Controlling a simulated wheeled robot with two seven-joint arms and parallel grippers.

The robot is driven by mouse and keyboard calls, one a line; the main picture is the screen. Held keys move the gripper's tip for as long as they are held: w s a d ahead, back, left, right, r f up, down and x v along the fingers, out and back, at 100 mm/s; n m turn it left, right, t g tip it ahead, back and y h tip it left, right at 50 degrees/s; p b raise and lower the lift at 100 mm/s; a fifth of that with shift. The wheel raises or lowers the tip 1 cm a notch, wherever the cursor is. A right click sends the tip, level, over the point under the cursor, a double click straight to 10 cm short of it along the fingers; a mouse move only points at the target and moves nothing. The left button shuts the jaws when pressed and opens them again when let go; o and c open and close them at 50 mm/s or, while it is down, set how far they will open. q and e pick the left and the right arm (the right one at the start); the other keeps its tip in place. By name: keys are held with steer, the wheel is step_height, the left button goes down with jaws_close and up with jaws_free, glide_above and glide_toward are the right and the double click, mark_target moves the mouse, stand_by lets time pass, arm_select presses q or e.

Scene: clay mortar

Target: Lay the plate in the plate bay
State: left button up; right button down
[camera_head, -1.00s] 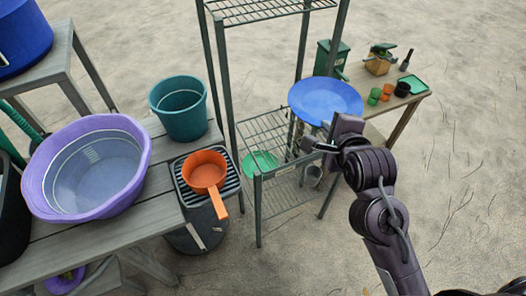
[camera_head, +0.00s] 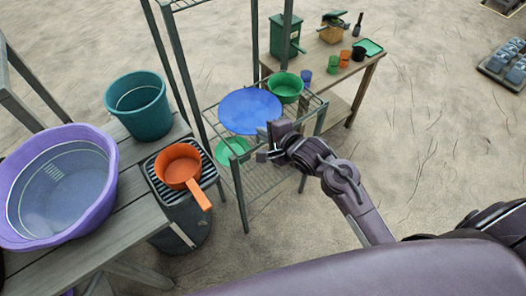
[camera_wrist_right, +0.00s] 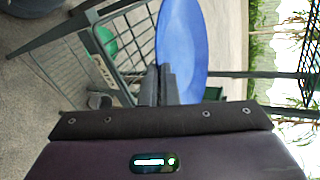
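The blue plate (camera_head: 248,112) is at the wire rack, over its middle shelf (camera_head: 290,118) in the head view. My right gripper (camera_head: 266,140) is at the plate's near right edge. In the right wrist view its two fingers (camera_wrist_right: 158,84) are close together on the rim of the plate (camera_wrist_right: 183,45), which stands out beyond them. I cannot tell whether the plate touches the shelf. No bay marked for plates can be made out clearly; a small pale label (camera_wrist_right: 103,70) shows on the rack's edge. My left gripper is out of view.
A green bowl (camera_head: 285,84) sits just behind the plate on the rack, and a green round item (camera_head: 232,150) is lower down. Rack posts (camera_head: 182,72) stand close to the left. An orange pan (camera_head: 180,168), teal bucket (camera_head: 139,108) and purple basin (camera_head: 105,200) are on the left.

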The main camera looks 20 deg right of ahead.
step_height(320, 180, down, 10)
steer(key=shift+r, duration=0.25)
stand_by(0.3)
steer(key=c, duration=1.7)
jaws_free()
steer(key=shift+f, duration=0.1)
steer(key=v, duration=1.2)
